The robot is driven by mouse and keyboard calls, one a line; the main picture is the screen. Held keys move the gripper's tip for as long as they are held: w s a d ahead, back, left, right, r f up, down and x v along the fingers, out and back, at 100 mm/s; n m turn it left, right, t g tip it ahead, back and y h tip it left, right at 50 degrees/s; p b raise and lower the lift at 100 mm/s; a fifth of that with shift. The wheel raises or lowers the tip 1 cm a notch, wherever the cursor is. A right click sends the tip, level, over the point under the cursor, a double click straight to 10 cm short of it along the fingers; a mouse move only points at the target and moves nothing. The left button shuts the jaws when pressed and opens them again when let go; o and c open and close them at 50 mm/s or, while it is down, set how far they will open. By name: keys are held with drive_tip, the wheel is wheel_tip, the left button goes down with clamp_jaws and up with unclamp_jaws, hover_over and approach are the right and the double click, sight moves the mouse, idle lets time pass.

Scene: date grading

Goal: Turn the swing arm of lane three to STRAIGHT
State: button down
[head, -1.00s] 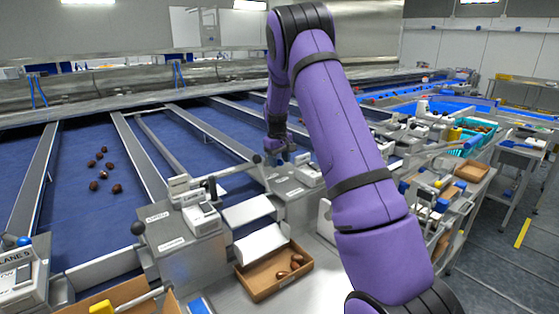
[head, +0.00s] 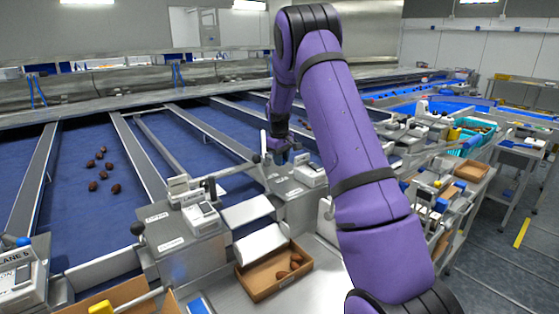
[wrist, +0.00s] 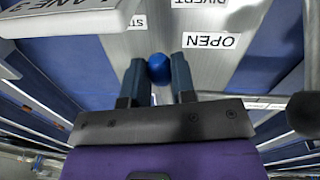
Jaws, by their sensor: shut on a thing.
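In the wrist view my gripper (wrist: 157,82) is shut on a blue round knob (wrist: 159,66), with a dark finger on each side of it. The knob is over a grey metal plate (wrist: 150,45) with an OPEN label (wrist: 210,40), a DIVERT label (wrist: 192,3) and a partly covered label starting ST (wrist: 138,21). A white LANE 3 sign (wrist: 75,18) is at the upper left. The knob's bar is hidden, so its setting cannot be told. In the head view my gripper (head: 280,152) is at the lane divider behind a grey control box (head: 290,190); the knob is hidden there.
A black ball knob (wrist: 305,112) is at the right of the wrist view. In the head view, a cardboard tray (head: 272,275) with a few dates stands in front. Several dates (head: 103,172) lie on the blue belt at left. Other lane boxes (head: 180,240) flank the work area.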

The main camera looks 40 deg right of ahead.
drive_tip(key=d+n, duration=0.2)
drive_tip(key=n, duration=0.1)
drive_tip(key=shift+w+d, duration=0.15)
drive_tip(key=shift+w, duration=0.1)
drive_tip(key=shift+w+d+n, duration=0.35)
drive_tip(key=shift+d+n, duration=0.15)
drive_tip(key=shift+n, duration=0.4)
drive_tip(key=shift+w+d+n, duration=0.3)
drive_tip(key=shift+d+n, duration=0.2)
drive_tip(key=shift+n, duration=0.4)
drive_tip(key=shift+r, duration=0.1)
drive_tip(key=c, duration=0.9)
unclamp_jaws()
drive_tip(key=shift+c, duration=0.2)
wheel_tip(320, 180, up, 11)
drive_tip(key=shift+s+a, duration=0.25)
drive_tip(key=shift+a, duration=0.1)
